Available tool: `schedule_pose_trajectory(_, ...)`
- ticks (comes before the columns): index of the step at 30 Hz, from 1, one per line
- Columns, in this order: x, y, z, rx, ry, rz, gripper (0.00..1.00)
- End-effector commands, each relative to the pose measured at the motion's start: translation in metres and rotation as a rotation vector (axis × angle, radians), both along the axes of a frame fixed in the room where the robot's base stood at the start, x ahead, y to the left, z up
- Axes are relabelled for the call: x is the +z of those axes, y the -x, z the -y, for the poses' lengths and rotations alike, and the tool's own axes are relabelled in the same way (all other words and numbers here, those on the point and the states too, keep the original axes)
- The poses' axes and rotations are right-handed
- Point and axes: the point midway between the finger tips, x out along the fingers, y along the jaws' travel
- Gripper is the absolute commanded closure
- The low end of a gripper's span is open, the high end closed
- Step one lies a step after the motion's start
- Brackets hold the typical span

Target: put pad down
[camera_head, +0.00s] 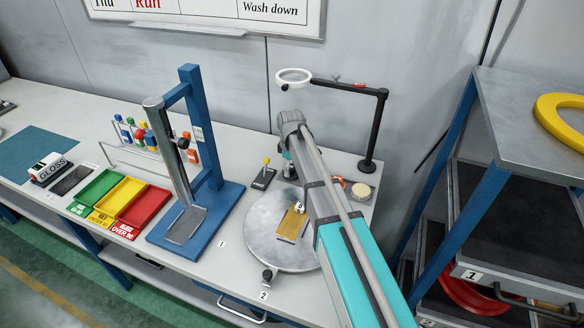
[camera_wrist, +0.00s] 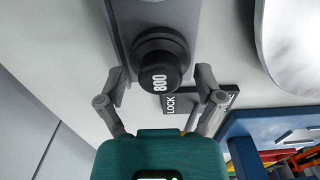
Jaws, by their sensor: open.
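A pad with a black round knob marked 800 (camera_wrist: 160,62) shows in the wrist view, on or over a grey plate (camera_wrist: 120,22). My gripper (camera_wrist: 161,78) is open, with one finger on each side of the knob and visible gaps between. I cannot tell how high it is above the surface. In the head view my gripper (camera_head: 287,166) is mostly hidden behind my arm, behind the round disc. A gold rectangular block (camera_head: 290,226) lies on the grey round disc (camera_head: 262,235), partly hidden by my arm.
A small plate with a yellow lever (camera_head: 264,178) stands left of my gripper; a LOCK label (camera_wrist: 176,103) shows close by in the wrist view. A blue stand (camera_head: 208,130) rises farther left. A magnifier lamp (camera_head: 372,125) stands at the back right.

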Motion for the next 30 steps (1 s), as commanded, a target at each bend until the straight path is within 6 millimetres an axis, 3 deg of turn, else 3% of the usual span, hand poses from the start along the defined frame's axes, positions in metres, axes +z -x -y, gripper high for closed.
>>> schedule_pose_trajectory(11, 0.008, 0.000, 0.000, 0.001, 0.000, 0.000, 0.14)
schedule_pose_trajectory(30, 0.058, 0.000, -0.001, 0.001, 0.000, 0.000, 0.14)
